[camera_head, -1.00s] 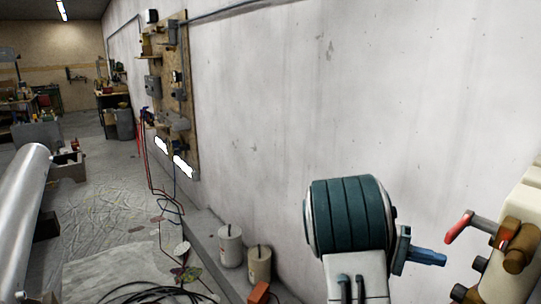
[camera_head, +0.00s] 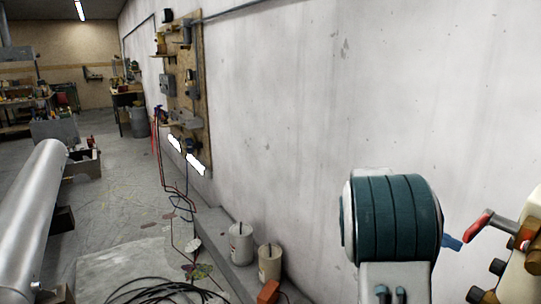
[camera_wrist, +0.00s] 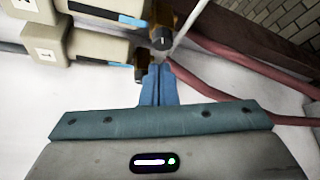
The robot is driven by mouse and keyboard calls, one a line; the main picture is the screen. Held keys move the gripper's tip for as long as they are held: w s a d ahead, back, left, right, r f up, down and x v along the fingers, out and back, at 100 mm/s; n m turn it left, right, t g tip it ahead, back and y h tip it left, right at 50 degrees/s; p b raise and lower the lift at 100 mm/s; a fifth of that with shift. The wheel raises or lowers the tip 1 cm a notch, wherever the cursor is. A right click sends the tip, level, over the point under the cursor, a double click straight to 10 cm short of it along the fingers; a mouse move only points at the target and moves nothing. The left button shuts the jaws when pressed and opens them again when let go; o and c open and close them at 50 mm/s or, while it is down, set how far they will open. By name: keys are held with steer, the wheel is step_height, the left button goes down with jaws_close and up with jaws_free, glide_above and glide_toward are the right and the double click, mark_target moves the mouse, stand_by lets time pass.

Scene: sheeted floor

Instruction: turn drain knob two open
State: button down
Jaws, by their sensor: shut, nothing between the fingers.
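My gripper (camera_head: 453,242) has blue fingers, shut and empty. In the head view its tips are close to the end of a red lever handle (camera_head: 482,221); I cannot tell whether they touch. The lever belongs to brown and cream fittings at the right edge. In the wrist view my gripper's fingers (camera_wrist: 158,72) point up toward a dark brass-coloured fitting (camera_wrist: 161,36). Cream blocks (camera_wrist: 95,48) with white labels and blue stripes lie at the upper left.
A pale wall (camera_head: 290,110) runs along the right side. Two cream canisters (camera_head: 241,243) and an orange block (camera_head: 269,292) stand by its ledge. Black cables (camera_head: 150,293) lie on the floor. Reddish hoses (camera_wrist: 215,82) cross the wrist view at right. A silver pipe (camera_head: 30,200) is at left.

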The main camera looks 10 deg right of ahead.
steer(key=s+d+b, duration=0.2)
steer(key=s+d, duration=0.1)
steer(key=s, duration=0.3)
steer(key=shift+d+r+n, duration=0.15)
steer(key=shift+r+n, duration=0.15)
steer(key=shift+d+f, duration=0.15)
steer(key=shift+f, duration=0.05)
stand_by(0.7)
steer(key=shift+s+a+f, duration=0.1)
steer(key=shift+a+f, duration=0.15)
steer(key=shift+f, duration=0.1)
stand_by(0.4)
steer(key=shift+r, duration=0.1)
steer(key=w+a+p, duration=0.2)
steer(key=w+a, duration=0.1)
steer(key=w, duration=0.2)
steer(key=shift+a, duration=0.15)
stand_by(0.4)
